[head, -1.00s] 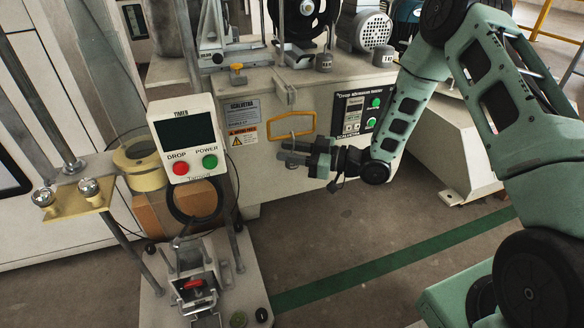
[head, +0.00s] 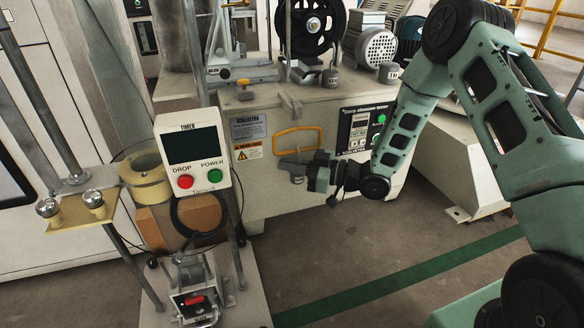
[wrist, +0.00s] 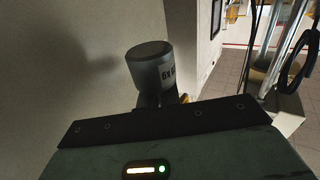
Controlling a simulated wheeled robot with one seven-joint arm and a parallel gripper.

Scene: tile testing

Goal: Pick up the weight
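A grey cylindrical weight (wrist: 150,68) with a dark, partly readable label shows beyond the gripper body in the wrist view. Its narrow end points toward the fingers. In the head view the weight (head: 297,180) is a small grey shape just under the fingertips. My gripper (head: 295,163) is in front of the white machine, just below its yellow handle. It appears shut on the weight's narrow end and holds it clear of the floor. The fingertips (wrist: 165,100) are mostly hidden behind the gripper body in the wrist view.
Two other grey weights (head: 330,78) (head: 388,72) stand on the white machine (head: 270,205). A timer box (head: 192,150) with red and green buttons stands on a drop-test stand at the left, with a brass plate (head: 80,210) beside it. Open floor (head: 330,255) lies below the gripper.

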